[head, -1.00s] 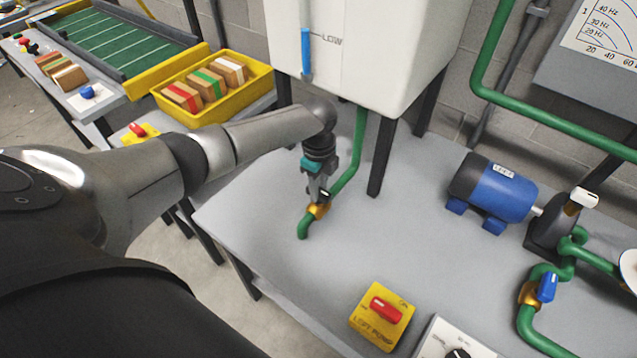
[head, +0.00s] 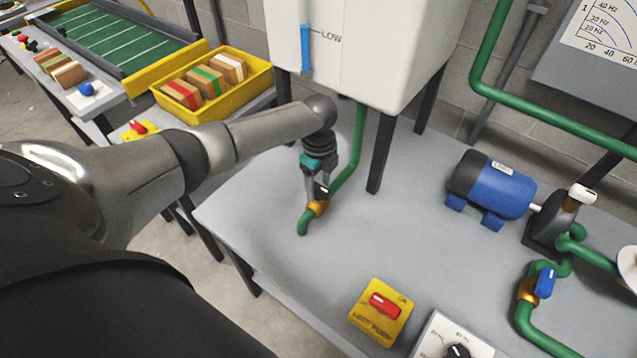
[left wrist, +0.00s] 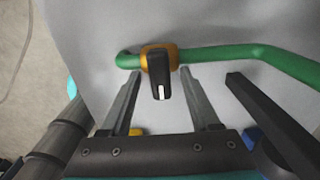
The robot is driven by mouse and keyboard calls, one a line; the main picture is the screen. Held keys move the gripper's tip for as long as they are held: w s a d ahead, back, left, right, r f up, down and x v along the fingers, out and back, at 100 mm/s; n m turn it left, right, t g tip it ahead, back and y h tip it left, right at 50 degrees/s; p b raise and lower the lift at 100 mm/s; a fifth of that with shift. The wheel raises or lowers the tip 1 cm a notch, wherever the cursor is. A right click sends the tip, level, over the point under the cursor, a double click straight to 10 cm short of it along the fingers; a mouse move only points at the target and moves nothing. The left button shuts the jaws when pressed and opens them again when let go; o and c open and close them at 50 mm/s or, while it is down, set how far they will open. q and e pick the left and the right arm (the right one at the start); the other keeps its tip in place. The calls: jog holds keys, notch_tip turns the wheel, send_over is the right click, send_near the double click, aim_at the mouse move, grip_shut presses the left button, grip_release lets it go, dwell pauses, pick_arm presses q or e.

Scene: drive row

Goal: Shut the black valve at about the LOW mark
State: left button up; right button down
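The black valve handle (left wrist: 161,80) sits on an orange valve body (left wrist: 152,54) in the green pipe (left wrist: 225,53) under the tank. In the left wrist view the handle points across the pipe. My left gripper (left wrist: 160,78) is open, with one finger on each side of the handle and gaps between. In the head view my left gripper (head: 317,191) reaches down over the valve and partly hides the handle. The white tank (head: 375,60) has a blue level column (head: 306,50); its top is close to, slightly above, the LOW mark (head: 331,36). My right gripper is not in view.
A yellow switch box with a red knob (head: 384,304) and a dial box (head: 455,345) stand at the table's front. A blue motor (head: 490,188) and a blue-handled valve (head: 544,283) are to the right. The table (head: 300,270) is clear around the valve.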

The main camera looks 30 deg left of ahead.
aim_at(318, 187)
pick_arm(q)
jog(key=shift+r, duration=0.15)
notch_tip(318, 187, up, 15)
jog(key=p, duration=0.3)
dwell(0.6)
